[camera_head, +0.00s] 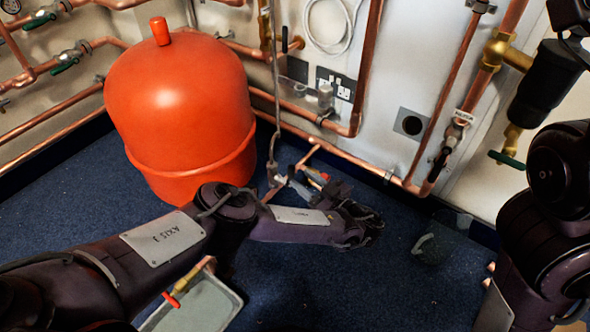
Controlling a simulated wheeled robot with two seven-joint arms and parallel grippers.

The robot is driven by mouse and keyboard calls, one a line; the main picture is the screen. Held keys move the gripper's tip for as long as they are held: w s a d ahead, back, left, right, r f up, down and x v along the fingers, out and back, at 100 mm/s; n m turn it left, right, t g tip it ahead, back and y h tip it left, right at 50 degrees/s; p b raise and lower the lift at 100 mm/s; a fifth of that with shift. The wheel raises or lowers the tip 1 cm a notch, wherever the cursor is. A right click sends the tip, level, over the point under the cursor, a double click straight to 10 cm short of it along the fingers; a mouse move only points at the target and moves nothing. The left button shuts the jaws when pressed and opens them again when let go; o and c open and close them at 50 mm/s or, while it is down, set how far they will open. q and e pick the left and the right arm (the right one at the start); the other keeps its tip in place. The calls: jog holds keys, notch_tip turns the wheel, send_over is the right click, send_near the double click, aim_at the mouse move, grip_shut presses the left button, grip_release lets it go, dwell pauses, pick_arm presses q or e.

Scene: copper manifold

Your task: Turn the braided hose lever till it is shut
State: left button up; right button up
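A thin grey braided hose (272,115) hangs down the wall to the right of the red tank. Its lower end meets small copper pipework and valve fittings (282,180) low by the floor. A small red handle (318,177) shows there, beside pale grey parts; which of these is the hose's lever I cannot tell. My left arm reaches across from the left, and its dark gripper (338,190) is at the right side of these fittings, very close in the picture. Contact and its finger opening are unclear. My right arm shows at the right edge, its gripper out of view.
The big red tank (180,110) stands behind my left arm. Copper pipes (340,153) run along the wall. A grey tray (205,305) with a red-handled brass valve (180,287) lies in front. A dark bucket-like container (440,240) stands right. Blue floor between is clear.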

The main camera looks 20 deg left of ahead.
aim_at(292, 171)
pick_arm(q)
jog(key=shift+b+x, duration=0.6)
jog(key=shift+x, duration=2.2)
grip_shut()
